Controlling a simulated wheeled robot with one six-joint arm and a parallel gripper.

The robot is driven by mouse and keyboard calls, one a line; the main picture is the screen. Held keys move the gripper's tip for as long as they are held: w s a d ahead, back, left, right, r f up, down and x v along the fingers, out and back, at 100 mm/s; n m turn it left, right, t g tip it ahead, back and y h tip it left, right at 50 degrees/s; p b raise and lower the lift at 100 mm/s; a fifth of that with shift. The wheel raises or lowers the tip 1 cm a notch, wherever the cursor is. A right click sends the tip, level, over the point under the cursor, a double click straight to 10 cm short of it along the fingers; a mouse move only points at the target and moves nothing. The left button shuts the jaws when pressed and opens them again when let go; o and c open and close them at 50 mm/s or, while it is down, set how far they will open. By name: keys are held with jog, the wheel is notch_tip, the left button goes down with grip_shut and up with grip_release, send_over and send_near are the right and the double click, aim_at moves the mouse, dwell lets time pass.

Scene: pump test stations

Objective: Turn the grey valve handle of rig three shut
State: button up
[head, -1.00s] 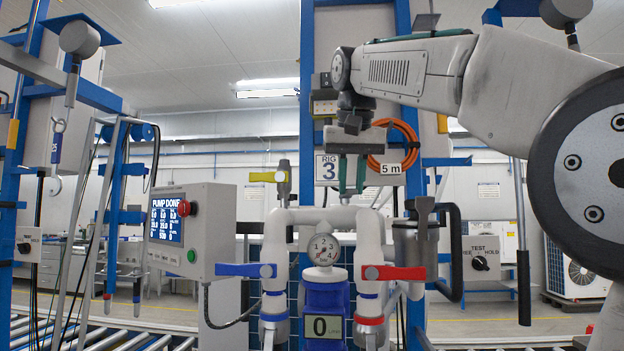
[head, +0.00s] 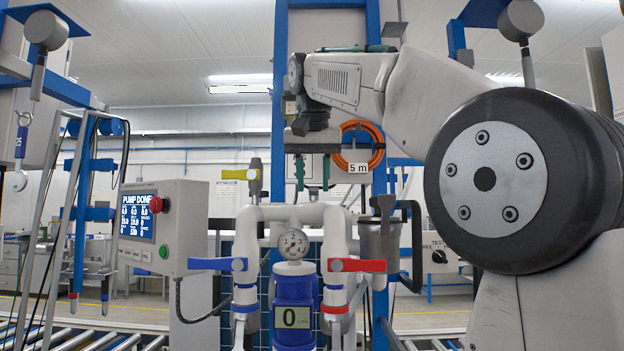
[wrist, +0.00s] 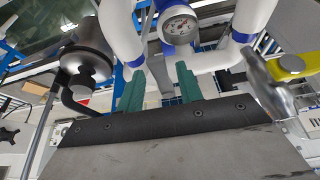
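A dark grey upright handle (head: 384,206) sits by the top of the grey canister (head: 380,245) on the right side of rig three. The canister also shows at the left of the wrist view (wrist: 88,52), where I cannot make out the handle clearly. The rig sign is mostly hidden behind my gripper.
A blue handle (head: 217,264), a red handle (head: 357,265) and a yellow handle (head: 240,174) are on the same rig. A pressure gauge (head: 293,243) sits between the pipes. A control box (head: 165,228) stands left. An orange hose coil (head: 362,147) hangs behind my gripper.

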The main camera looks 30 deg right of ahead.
jog(key=shift+r, duration=0.15)
jog(key=v, duration=0.7)
jog(key=shift+a+r, duration=0.2)
jog(key=shift+r, duration=0.05)
dwell(0.4)
